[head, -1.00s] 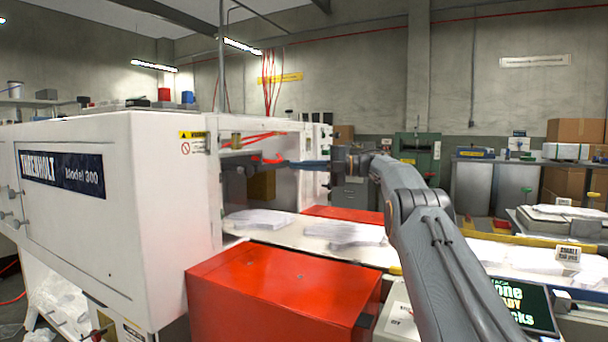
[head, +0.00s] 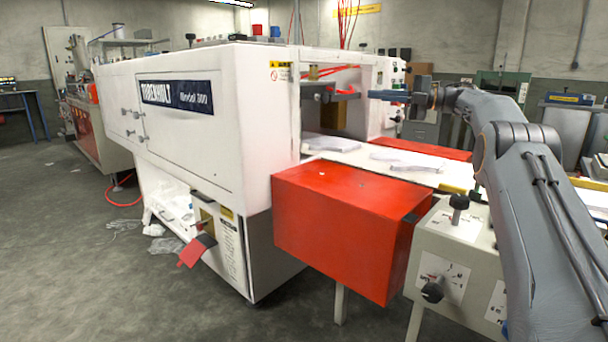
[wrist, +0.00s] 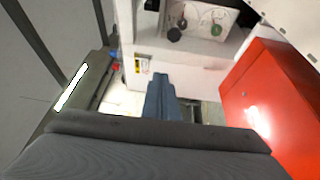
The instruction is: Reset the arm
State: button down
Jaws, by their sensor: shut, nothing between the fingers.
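My gripper (head: 374,95) is at the end of my raised grey arm, which comes in from the right of the head view. Its blue-grey fingers point left, toward the opening of the white machine (head: 215,110), and appear above the level of the belt (head: 345,152). In the wrist view my gripper (wrist: 160,80) shows as a narrow pair of fingers closed together, with nothing held. I cannot tell the exact gap between the fingertips and the machine.
A red box (head: 345,215) stands in front of the belt, with a beige control box (head: 455,255) beside it. Clear film bags (head: 405,160) lie on the belt. A red flap (head: 197,250) sticks out low on the machine. The grey floor at left is largely open.

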jog(key=w+a+r+m+t+h, duration=0.35)
jog(key=a+m+t, duration=0.25)
jog(key=m, duration=0.3)
jog(key=w+a+r+m+t+h, duration=0.2)
jog(key=a+r+m+t+h, duration=0.35)
jog(key=a+m, duration=0.2)
jog(key=s+a+f+m+g+h, duration=0.25)
jog(key=s+f+m, duration=0.25)
jog(key=s+f, duration=0.65)
jog(key=s+a+f+m+g+h, duration=0.1)
jog(key=s+f+m+g+h, duration=0.35)
jog(key=s+f, duration=0.65)
jog(key=s+f+m+g, duration=0.1)
jog(key=s+f+g, duration=0.3)
jog(key=s, duration=1)
jog(key=s+d+f+g, duration=0.1)
jog(key=s+f+g, duration=0.2)
jog(key=s+f, duration=0.75)
jog(key=s+f+m+g, duration=0.1)
jog(key=s+g, duration=0.2)
jog(key=s, duration=1.5)
jog(key=d+r+m+h+p, duration=0.1)
jog(key=d+r+m+p, duration=0.3)
jog(key=d+r+p, duration=0.8)
notch_tip(320, 180, up, 3)
jog(key=p, duration=1)
jog(key=shift+d+p, duration=0.3)
